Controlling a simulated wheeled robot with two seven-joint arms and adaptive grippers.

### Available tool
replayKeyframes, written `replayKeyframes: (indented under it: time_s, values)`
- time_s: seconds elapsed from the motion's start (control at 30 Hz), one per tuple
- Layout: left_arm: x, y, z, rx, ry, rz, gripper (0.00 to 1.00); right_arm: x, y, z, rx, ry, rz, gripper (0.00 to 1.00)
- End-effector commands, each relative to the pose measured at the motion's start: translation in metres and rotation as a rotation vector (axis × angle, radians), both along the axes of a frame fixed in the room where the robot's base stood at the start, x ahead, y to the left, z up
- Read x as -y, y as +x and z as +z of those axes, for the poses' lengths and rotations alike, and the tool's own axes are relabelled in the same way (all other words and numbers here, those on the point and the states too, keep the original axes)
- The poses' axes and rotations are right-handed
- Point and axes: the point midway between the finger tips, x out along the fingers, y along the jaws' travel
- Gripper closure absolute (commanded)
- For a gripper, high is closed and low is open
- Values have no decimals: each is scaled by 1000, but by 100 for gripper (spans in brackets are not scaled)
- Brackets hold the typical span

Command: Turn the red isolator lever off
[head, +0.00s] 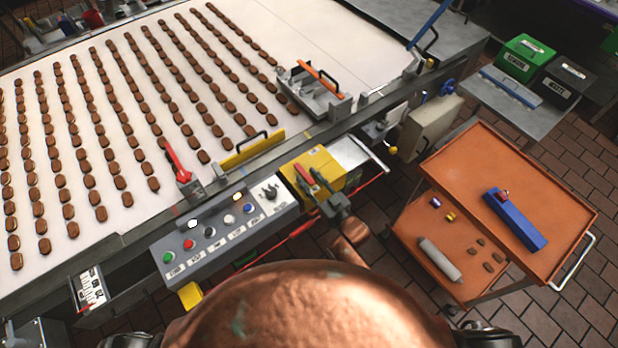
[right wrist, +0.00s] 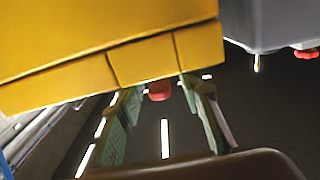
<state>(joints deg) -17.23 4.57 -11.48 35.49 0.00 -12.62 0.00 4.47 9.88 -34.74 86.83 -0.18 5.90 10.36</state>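The yellow isolator box (head: 322,160) stands at the right end of the grey control panel. A short red lever (head: 303,174) shows at its front in the head view, partly hidden by my right gripper (head: 314,183). In the right wrist view the yellow box (right wrist: 110,55) fills the upper left. A red end (right wrist: 159,91) shows below the box, between the two fingers of my right gripper (right wrist: 163,95). These fingers are apart, with a visible gap to the red piece. My left gripper is not in view.
The control panel (head: 228,236) carries coloured buttons and a knob. Another red lever (head: 176,160) stands at the belt edge beside a yellow bar (head: 252,150). The belt (head: 330,45) bears rows of brown biscuits. An orange cart (head: 510,180) stands at the right.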

Motion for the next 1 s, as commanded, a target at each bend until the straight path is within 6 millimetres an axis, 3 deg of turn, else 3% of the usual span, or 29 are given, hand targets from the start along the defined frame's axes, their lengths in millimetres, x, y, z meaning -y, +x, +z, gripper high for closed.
replayKeyframes:
  time_s: [0.3,0.77,1.0]
  values:
    - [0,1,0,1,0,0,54,-1,2,-1,-1,0,0,67]
    - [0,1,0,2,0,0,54,-1,2,-1,-1,0,-1,99]
    - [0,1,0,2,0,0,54,-1,2,-1,-1,0,-1,100]
